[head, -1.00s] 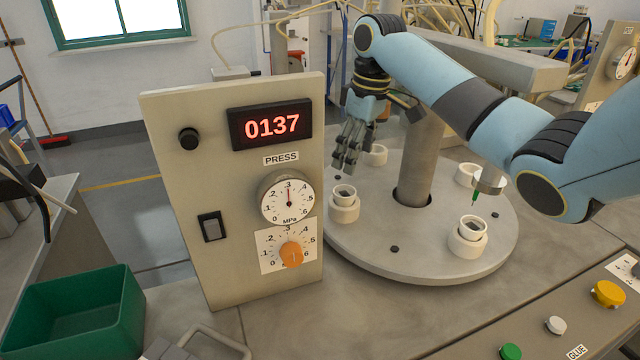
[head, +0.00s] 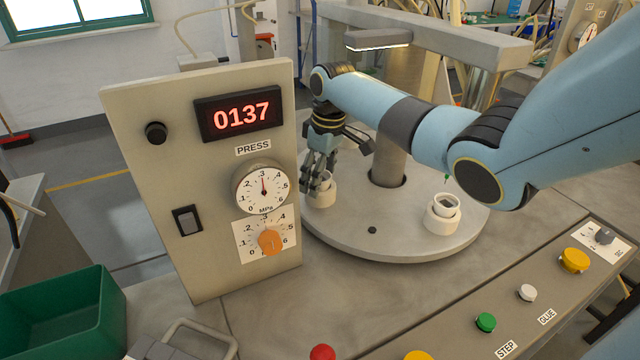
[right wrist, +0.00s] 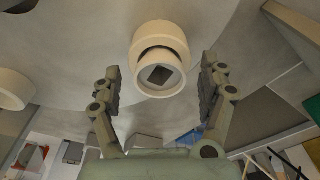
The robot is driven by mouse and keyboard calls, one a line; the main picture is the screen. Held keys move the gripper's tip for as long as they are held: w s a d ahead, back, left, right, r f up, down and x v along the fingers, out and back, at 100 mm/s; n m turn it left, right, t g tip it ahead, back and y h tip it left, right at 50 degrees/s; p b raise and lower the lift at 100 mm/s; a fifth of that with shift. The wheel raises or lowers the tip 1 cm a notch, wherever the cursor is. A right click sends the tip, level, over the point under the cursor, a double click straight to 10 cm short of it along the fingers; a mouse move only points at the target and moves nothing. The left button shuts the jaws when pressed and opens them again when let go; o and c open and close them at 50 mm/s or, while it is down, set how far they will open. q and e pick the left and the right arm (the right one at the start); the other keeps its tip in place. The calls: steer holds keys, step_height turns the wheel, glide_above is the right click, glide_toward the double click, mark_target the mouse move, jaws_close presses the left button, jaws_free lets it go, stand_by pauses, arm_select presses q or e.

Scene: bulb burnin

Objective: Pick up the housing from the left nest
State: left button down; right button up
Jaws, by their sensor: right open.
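The left nest (head: 319,197) is a white ring on the round turntable, close beside the press panel. The housing (head: 325,180), a pale cup with a dark square opening, sits in it and is partly hidden by my fingers. My right gripper (head: 317,178) is at this nest, pointing down. In the right wrist view the housing (right wrist: 159,75) lies between my two open fingers (right wrist: 160,80), with a visible gap on each side. The nest (right wrist: 160,40) shows behind it. My left gripper is not in view.
The press panel (head: 200,235) stands close to the left of my right gripper. A second nest (head: 442,221) with a housing (head: 446,204) sits at the turntable's right front. A green bin (head: 65,315) is at the lower left.

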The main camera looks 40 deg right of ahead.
steer(key=c, duration=1.1)
steer(key=shift+r, duration=0.1)
